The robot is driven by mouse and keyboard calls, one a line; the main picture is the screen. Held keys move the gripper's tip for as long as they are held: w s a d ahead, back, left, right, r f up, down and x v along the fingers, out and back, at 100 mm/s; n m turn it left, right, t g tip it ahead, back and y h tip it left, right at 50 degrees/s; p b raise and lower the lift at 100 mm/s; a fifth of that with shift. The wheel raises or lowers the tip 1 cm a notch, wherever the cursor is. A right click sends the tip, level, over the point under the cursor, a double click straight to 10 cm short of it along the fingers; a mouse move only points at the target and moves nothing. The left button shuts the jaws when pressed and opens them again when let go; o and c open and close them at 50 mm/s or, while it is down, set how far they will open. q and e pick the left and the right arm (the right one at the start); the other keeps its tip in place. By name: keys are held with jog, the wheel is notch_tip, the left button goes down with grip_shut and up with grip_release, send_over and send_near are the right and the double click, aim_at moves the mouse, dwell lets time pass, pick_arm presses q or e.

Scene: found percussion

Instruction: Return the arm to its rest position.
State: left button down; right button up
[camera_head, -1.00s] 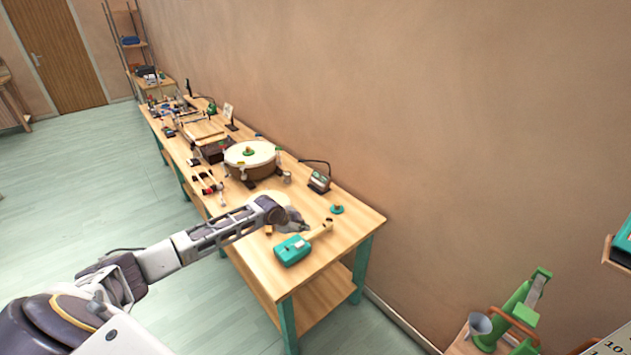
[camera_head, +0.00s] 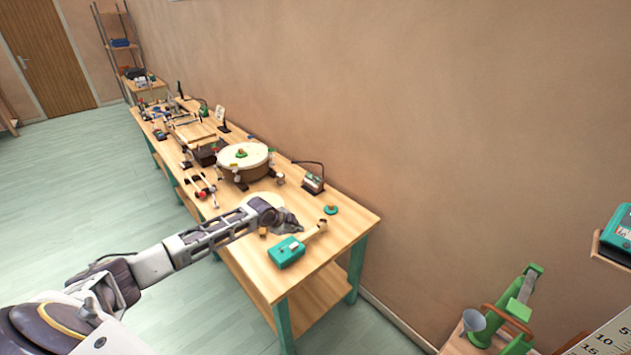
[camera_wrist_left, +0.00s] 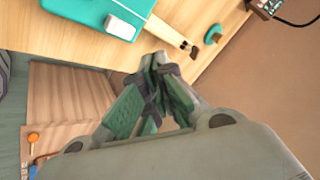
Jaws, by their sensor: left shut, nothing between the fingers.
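My left arm reaches in from the lower left in the head view. My left gripper (camera_head: 292,222) is over the near end of the wooden workbench (camera_head: 345,232), just above and behind a teal box (camera_head: 286,253). In the left wrist view the gripper (camera_wrist_left: 160,62) has its fingers together with nothing between them. The teal box also shows there at the top (camera_wrist_left: 105,12), apart from the fingertips. My right gripper is in neither view.
A round drum (camera_head: 244,163) stands mid-bench. A small device (camera_head: 313,180) and a teal disc (camera_head: 331,209) lie near the wall side. Several tools fill the far end. A green apparatus (camera_head: 518,305) stands at lower right. Floor left of the bench is clear.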

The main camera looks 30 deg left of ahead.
pick_arm(q)
jog(key=shift+d, duration=0.1)
dwell(0.6)
jog(key=s+d+f+n+g+h, duration=0.1)
jog(key=s+d+f, duration=0.1)
jog(key=s+d, duration=0.7)
jog(key=s+d+f+n+g, duration=0.1)
jog(key=s+d+f, duration=0.1)
jog(key=s+d, duration=0.6)
jog(key=s+r+n+g+y, duration=0.1)
jog(key=s+r+n, duration=0.3)
jog(key=s, duration=0.4)
jog(key=s+r+n+g+y, duration=0.1)
jog(key=s+r+n+y, duration=0.2)
jog(key=s, duration=0.5)
jog(key=s+f+n+g+h+b, duration=0.1)
jog(key=s+f+b, duration=0.15)
jog(key=f, duration=3.25)
jog(key=s+a+f, duration=0.2)
jog(key=s+f, duration=0.8)
jog(key=s, duration=0.1)
jog(key=s+a+f+g, duration=0.1)
jog(key=s+a+f, duration=0.1)
jog(key=s+f, duration=0.8)
jog(key=shift+s+a+f, duration=0.25)
jog(key=shift+s+f, duration=0.15)
jog(key=shift+s, duration=0.4)
